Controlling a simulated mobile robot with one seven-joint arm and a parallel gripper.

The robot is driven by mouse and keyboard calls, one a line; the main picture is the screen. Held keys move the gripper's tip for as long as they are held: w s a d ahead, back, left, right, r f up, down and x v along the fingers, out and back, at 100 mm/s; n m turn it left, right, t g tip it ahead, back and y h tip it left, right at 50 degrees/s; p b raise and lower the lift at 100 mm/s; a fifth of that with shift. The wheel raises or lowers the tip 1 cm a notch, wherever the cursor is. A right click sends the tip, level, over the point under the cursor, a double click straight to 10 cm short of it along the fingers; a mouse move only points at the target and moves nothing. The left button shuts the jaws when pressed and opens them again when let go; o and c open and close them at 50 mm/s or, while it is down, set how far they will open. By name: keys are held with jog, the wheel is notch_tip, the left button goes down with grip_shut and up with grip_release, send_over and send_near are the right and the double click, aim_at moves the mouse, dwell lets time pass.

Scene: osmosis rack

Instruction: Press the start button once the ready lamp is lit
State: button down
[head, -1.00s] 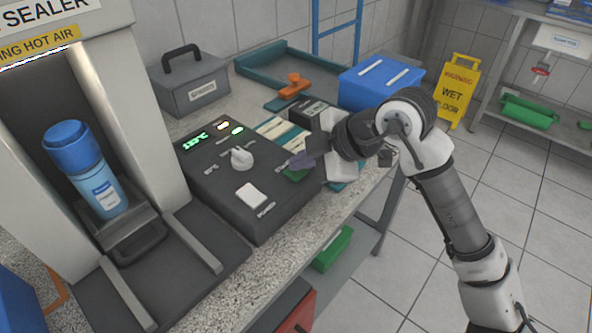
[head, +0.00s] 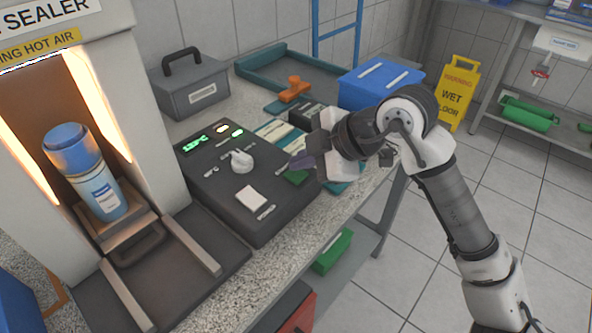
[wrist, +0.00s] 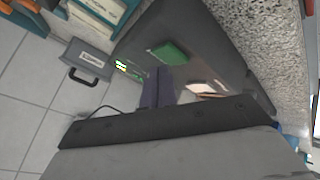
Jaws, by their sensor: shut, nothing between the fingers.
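The dark control box (head: 232,205) on the counter has a green-lit display (head: 195,143), a pale lit lamp (head: 222,128) and a green lit lamp (head: 237,132). The lamp labels are too small to read. A white knob (head: 241,161) and a white switch (head: 251,197) are on its top. A green square button (head: 294,177) is at its right edge; it also shows in the wrist view (wrist: 171,53). My gripper (head: 303,161) is shut and empty, above and close to the green button; no contact is clear. Its fingers also show in the wrist view (wrist: 157,86).
The sealer (head: 160,110) at left holds a blue bottle (head: 97,185) between glowing orange strips. A grey case (head: 190,85), a blue bin (head: 380,82) and an orange-handled tool (head: 294,88) stand behind. A yellow wet-floor sign (head: 457,90) is on the floor.

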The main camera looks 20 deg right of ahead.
aim_at(302, 176)
jog(key=shift+r, duration=0.3)
jog(key=shift+r+p, duration=1.5)
jog(key=shift+r, duration=1.05)
jog(key=shift+f, duration=0.1)
